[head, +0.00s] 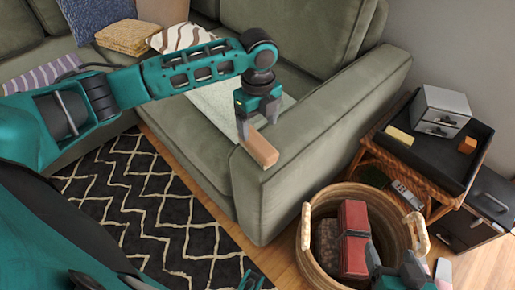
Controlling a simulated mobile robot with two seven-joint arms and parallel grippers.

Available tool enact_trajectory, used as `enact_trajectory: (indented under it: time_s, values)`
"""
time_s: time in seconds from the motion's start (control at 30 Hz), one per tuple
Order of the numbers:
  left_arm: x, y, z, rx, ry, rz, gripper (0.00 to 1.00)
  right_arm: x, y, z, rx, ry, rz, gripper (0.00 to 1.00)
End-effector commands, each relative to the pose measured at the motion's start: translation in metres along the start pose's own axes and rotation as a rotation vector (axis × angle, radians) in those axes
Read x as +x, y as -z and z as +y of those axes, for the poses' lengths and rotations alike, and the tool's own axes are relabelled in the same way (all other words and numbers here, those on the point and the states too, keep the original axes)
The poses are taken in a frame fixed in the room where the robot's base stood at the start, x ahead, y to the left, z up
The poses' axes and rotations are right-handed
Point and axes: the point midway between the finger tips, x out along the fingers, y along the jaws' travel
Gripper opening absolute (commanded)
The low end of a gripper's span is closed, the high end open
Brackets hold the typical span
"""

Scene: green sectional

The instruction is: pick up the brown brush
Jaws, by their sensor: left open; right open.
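The brown brush (259,149) looks like a plain wooden block and lies on the front end of the green sofa's armrest (325,125). No bristles show. My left gripper (257,124) points down just above and behind the brush, with its fingers apart. One fingertip is close to the brush's far end; I cannot tell whether they touch. My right gripper (395,268) is partly in view at the bottom edge, in front of the basket, and is open.
A wicker basket (321,200) holding a red box (353,238) stands right of the sofa. A side table (442,172) carries a small grey drawer box (440,110), a yellow block (399,135) and an orange block (467,145). A patterned rug (140,205) covers the floor at left.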

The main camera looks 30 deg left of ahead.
Motion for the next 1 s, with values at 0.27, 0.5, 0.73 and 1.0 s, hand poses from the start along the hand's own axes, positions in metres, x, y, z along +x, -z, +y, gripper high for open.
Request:
enact_trajectory:
  time_s: [0.27,0.5,0.73,1.0]
  values:
    - [0.024,0.001,0.000,0.000,0.001,0.000,0.78,0.004,-0.005,-0.001,0.005,0.001,0.003,0.77]
    - [0.057,0.000,0.001,0.000,0.000,0.000,0.78,0.012,-0.017,-0.001,0.008,0.000,0.003,0.77]
    - [0.073,-0.001,0.001,-0.001,0.003,-0.002,0.78,0.014,-0.021,-0.001,0.008,0.000,0.000,0.77]
    - [0.072,0.000,0.001,0.000,0.003,-0.001,0.64,0.014,-0.020,0.000,0.008,-0.001,0.001,0.77]
